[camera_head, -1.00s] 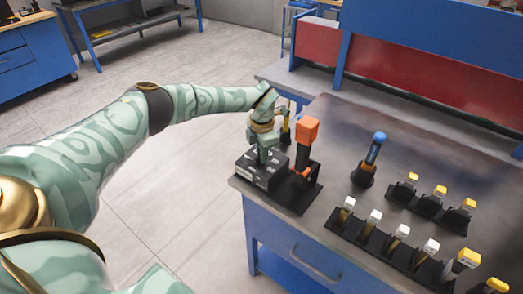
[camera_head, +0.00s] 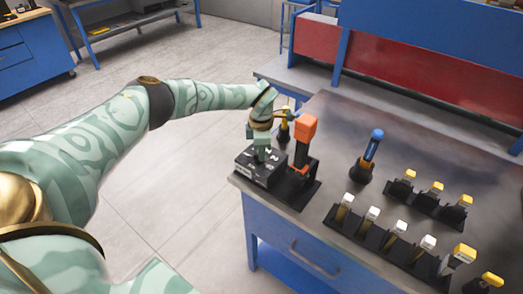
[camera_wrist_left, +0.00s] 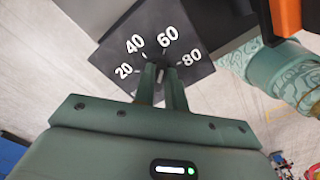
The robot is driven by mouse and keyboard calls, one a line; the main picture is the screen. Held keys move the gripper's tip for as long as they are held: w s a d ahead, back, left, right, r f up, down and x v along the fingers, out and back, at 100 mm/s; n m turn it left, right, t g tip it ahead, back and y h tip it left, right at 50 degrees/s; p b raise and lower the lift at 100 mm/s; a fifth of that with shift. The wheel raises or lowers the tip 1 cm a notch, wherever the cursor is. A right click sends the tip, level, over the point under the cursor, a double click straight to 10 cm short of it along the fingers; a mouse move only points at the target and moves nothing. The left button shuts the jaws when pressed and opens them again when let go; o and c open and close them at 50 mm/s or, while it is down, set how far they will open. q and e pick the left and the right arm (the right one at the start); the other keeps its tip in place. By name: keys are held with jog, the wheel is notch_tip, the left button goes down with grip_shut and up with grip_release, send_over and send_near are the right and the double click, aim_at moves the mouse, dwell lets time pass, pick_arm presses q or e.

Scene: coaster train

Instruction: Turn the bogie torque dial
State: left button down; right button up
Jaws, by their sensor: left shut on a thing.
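The bogie torque dial is a dark box (camera_head: 262,178) at the near left corner of the bench in the head view. In the left wrist view its black face (camera_wrist_left: 112,58) shows the white marks 20, 40, 60 and 80 in an arc. My green left gripper (camera_head: 262,157) points down onto the face from above. Its two fingers (camera_wrist_left: 164,68) are close together, shut on the dial's knob at the middle of the face. The fingers hide most of the knob, so its pointing cannot be read. My right gripper is not in view.
An orange-headed tool (camera_head: 304,140) stands in a black holder close to the right of the dial. A blue-handled tool (camera_head: 372,146) stands farther right. Black racks (camera_head: 372,238) with several yellow- and white-topped pieces line the right side. Bare benchtop (camera_head: 335,125) lies between.

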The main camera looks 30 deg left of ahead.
pick_arm(q)
jog(key=shift+w+r, duration=0.1)
jog(key=c, duration=1.4)
grip_release()
jog(key=shift+c, duration=0.2)
notch_tip(320, 180, up, 16)
jog(key=p, duration=0.2)
